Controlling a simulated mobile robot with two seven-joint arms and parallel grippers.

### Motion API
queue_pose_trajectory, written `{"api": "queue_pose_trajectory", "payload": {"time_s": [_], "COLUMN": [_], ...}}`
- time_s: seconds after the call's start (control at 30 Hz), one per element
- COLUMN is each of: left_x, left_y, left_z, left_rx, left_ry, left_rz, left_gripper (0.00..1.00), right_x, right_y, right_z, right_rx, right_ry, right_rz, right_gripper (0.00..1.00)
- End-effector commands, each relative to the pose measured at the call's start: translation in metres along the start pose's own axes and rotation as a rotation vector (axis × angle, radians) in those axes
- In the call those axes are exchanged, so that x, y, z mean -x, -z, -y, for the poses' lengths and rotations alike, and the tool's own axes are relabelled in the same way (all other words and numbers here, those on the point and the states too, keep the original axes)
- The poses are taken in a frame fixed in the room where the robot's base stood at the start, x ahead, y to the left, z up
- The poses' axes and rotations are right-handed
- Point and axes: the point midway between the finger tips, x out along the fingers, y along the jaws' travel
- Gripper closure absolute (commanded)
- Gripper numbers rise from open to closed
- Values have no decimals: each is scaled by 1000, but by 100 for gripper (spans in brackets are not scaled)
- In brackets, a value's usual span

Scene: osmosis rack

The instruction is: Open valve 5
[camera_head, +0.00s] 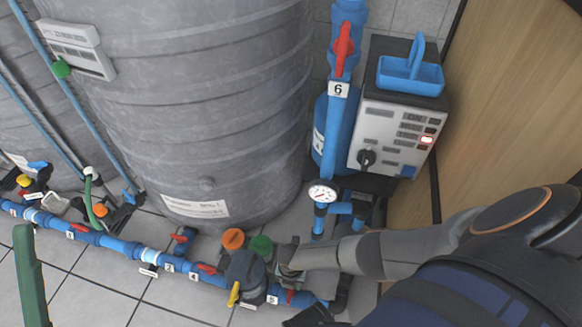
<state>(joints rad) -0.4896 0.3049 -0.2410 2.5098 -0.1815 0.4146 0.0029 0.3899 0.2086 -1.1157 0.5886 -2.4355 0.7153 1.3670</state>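A label reading 5 (272,299) sits on the blue pipe at the bottom centre. Just right of it is a small red valve handle (291,296), partly hidden below my arm's end. My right arm comes in from the right, and its gripper (287,262) is just above this handle, beside the green cap. I cannot tell whether it touches the handle, and its fingers are too small and covered to tell open from shut. My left gripper is not in view.
Orange (233,238) and green (261,245) caps and a yellow handle (234,294) crowd the pipe left of the gripper. A large grey tank (190,110) stands behind. A pressure gauge (322,193) and a control box (395,135) stand at right. Floor tiles in front are clear.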

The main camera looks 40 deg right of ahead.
Motion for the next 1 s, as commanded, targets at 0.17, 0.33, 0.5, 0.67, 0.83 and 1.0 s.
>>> {"api": "queue_pose_trajectory", "payload": {"time_s": [0.17, 0.33, 0.5, 0.67, 0.83, 1.0], "left_x": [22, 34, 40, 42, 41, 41], "left_y": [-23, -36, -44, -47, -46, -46], "left_z": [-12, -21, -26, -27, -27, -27], "left_rx": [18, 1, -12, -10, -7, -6], "left_ry": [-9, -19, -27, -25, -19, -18], "left_rz": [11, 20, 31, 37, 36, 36], "left_gripper": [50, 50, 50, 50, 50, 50], "right_x": [-34, -53, -63, -65, -64, -64], "right_y": [0, 0, 0, 0, 0, 0], "right_z": [0, 0, -1, -1, -1, 0], "right_rx": [-2, -1, 0, 0, 0, 0], "right_ry": [0, 0, -1, -2, -1, -1], "right_rz": [-1, 0, -1, -1, -1, -1], "right_gripper": [54, 54, 54, 54, 54, 65]}}
